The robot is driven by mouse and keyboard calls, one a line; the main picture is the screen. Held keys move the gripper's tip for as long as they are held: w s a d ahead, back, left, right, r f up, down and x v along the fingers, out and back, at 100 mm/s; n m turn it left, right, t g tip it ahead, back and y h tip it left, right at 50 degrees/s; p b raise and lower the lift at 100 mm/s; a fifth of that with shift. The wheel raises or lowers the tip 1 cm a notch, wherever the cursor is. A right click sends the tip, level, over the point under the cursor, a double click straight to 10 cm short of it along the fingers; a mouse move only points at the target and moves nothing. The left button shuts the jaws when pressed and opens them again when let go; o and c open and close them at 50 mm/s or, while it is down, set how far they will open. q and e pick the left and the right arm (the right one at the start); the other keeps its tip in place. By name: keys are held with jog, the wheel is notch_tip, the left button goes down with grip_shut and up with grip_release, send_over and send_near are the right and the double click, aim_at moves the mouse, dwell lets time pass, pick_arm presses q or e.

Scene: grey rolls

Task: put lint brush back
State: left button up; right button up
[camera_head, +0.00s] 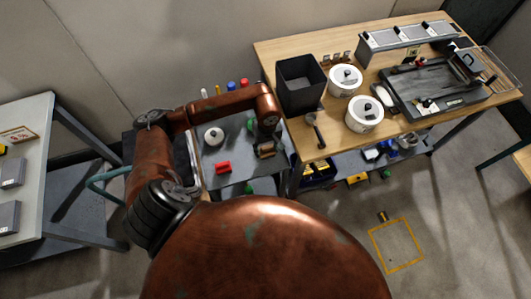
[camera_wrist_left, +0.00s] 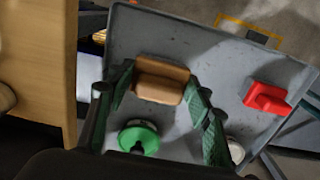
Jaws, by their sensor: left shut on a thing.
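My left gripper (camera_head: 266,143) hangs over the grey-topped cart, at the left end of the wooden table. In the left wrist view its green fingers (camera_wrist_left: 161,92) are shut on a brown, block-like thing (camera_wrist_left: 160,80), which may be the lint brush. Any handle is hidden or too small to tell. I cannot tell how far above the cart top it is. My right gripper is not in view.
The cart top (camera_head: 228,178) bears a red thing (camera_head: 222,167), a white roll (camera_head: 213,137) and green things. The wooden table (camera_head: 335,140) carries a black bin (camera_head: 300,84), white canisters and a dark-handled tool (camera_head: 315,130). A yellow outline (camera_head: 397,243) marks the floor.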

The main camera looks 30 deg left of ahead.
aim_at(266, 153)
pick_arm(q)
jog(key=shift+a+f, duration=0.2)
jog(key=shift+f, duration=0.05)
jog(key=shift+s+f, duration=0.2)
jog(key=shift+f, duration=1)
jog(key=shift+w+f, duration=0.1)
jog(key=shift+f, duration=0.3)
jog(key=shift+f, duration=0.15)
jog(key=o, duration=1.1)
notch_tip(266, 153, up, 12)
jog(key=shift+r, duration=0.2)
